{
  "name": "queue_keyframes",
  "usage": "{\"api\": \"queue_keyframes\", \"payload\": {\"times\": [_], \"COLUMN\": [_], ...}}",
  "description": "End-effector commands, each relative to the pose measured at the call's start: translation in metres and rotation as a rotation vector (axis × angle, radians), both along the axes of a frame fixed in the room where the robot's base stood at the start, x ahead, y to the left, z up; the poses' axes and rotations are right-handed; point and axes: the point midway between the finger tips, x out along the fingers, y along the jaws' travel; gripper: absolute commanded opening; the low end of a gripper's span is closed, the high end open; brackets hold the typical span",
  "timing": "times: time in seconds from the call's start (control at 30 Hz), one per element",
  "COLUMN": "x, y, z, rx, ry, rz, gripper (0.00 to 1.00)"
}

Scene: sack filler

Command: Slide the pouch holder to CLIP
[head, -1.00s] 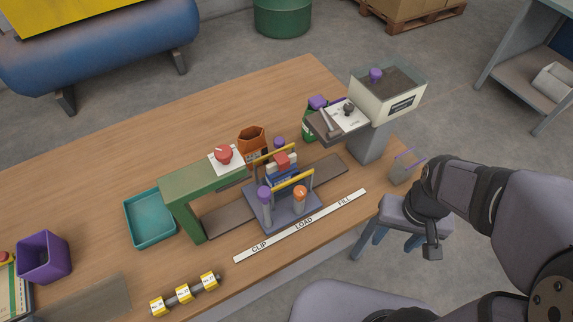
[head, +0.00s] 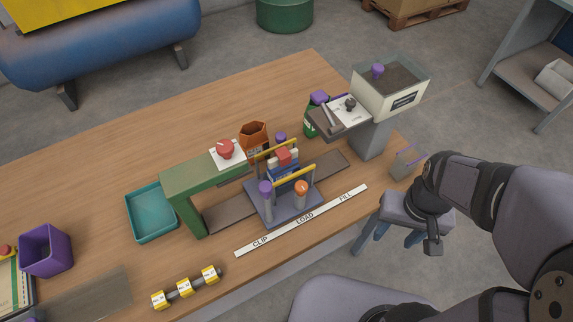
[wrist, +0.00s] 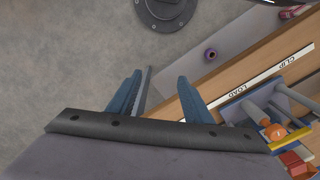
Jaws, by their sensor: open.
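The pouch holder (head: 284,208) is a grey sliding plate with yellow bars, purple-topped and orange-topped posts. It sits on a dark rail (head: 229,214), beside LOAD on the white label strip (head: 304,218). CLIP is at the strip's left end, near the green clip frame (head: 190,212). A blue, white and red pouch (head: 284,174) stands between the bars. My gripper (head: 371,246) is open and empty, off the table's front right edge, apart from the holder. In the wrist view its blue fingers (wrist: 161,76) are spread above the floor; the holder (wrist: 256,110) shows at lower right.
A hopper (head: 390,92) on a grey post stands at the rail's right end. A teal tray (head: 151,213), purple bin (head: 45,251) and yellow-tagged roller (head: 185,288) lie left. An orange container (head: 253,134) is behind. The table front near the strip's right half looks clear.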

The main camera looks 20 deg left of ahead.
Motion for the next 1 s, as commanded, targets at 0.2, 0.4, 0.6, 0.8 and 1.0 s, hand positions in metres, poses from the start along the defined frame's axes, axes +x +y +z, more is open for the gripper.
{"api": "queue_keyframes", "payload": {"times": [0.2,0.4,0.6,0.8,1.0], "x": [0.0,-0.01,-0.02,-0.014,-0.012], "y": [0.01,0.047,0.107,0.187,0.264], "z": [0.005,0.015,0.032,0.062,0.099], "rx": [0.0,-0.003,-0.013,-0.001,0.021], "ry": [0.0,0.029,0.054,0.003,-0.043], "rz": [0.044,0.218,0.491,0.738,0.909], "gripper": [0.42,0.42,0.42,0.42,0.42]}}
